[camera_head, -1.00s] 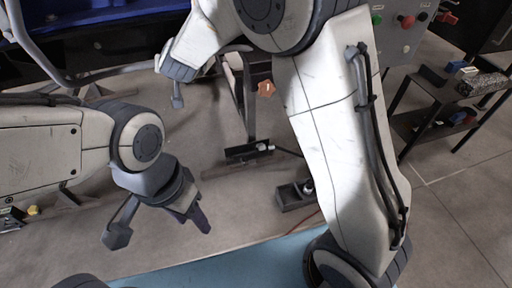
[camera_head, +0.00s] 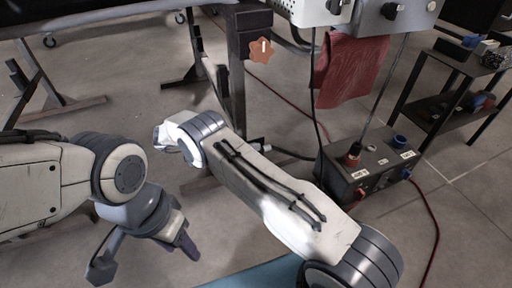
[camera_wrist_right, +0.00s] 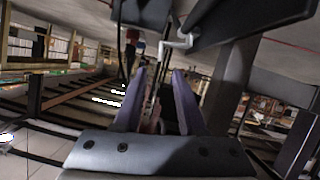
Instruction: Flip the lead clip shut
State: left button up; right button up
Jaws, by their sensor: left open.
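I cannot pick out the lead clip for certain in either view. My left gripper (camera_head: 186,246) hangs at the lower left of the head view, its purple fingertips pointing down and right over bare floor. It is open and nothing shows in it. My right arm reaches from the lower right toward the upper left of the head view, and its gripper cannot be made out there. In the right wrist view my right gripper (camera_wrist_right: 158,95) has its two purple fingers apart. Dark structure and a grey bent rod lie beyond the fingers, with no held object clear.
A dark box (camera_head: 338,182) with red and blue connectors stands right of my right arm, trailing a red cable. A red cloth (camera_head: 352,70) hangs above it. An orange-brown knob (camera_head: 261,50) is on a dark post. A dark shelf (camera_head: 440,108) stands at the right.

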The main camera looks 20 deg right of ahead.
jog(key=b+x, duration=0.3)
jog(key=x, duration=0.4)
jog(key=shift+d+f, duration=0.15)
jog(key=shift+f, duration=0.05)
jog(key=shift+d+f, duration=0.1)
jog(key=shift+d, duration=0.4)
grip_shut()
